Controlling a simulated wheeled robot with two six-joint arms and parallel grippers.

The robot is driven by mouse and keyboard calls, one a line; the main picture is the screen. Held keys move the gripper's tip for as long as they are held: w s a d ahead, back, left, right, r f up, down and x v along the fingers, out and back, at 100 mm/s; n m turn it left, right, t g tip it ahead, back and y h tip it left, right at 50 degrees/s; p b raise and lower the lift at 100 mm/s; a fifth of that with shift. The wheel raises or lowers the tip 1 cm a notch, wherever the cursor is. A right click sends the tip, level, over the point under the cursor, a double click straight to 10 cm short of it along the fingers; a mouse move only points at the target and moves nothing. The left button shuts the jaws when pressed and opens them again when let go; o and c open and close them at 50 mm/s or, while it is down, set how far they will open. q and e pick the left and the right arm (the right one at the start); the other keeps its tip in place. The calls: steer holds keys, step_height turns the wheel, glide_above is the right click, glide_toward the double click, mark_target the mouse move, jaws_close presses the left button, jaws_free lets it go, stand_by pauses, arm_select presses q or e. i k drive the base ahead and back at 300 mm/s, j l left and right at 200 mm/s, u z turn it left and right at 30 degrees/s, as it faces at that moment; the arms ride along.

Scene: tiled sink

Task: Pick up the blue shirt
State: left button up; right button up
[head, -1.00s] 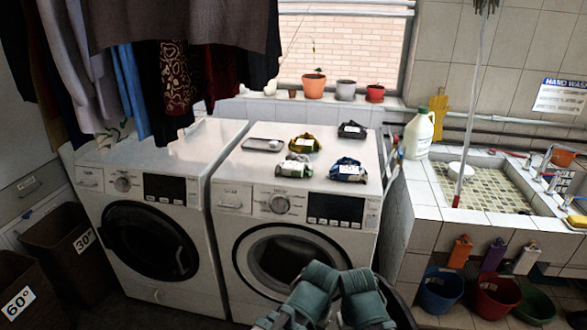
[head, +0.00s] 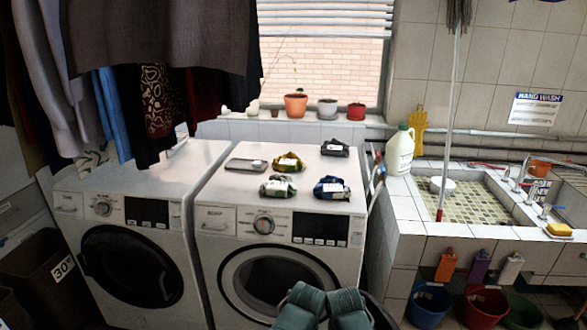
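The blue shirt (head: 331,189) appears to be the small crumpled blue bundle with a white label on top of the right washing machine (head: 225,190), near its front right. At the bottom edge, two teal parts of my arms show close together in front of that machine, well below the shirt. No gripper fingers can be made out, and nothing of mine touches the shirt. A light blue cloth (head: 108,115) also hangs at the left among dark clothes.
Near the shirt lie a green-grey bundle (head: 278,187), an olive-yellow bundle (head: 289,162), a dark bundle (head: 335,148) and a grey tray (head: 246,165). A tiled sink (head: 470,200) and white jug (head: 400,152) stand right. Hanging clothes (head: 190,40) overhang the left machine.

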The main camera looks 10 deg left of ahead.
mark_target(330, 187)
steer(key=i, duration=0.85)
steer(key=i+j+z, duration=0.15)
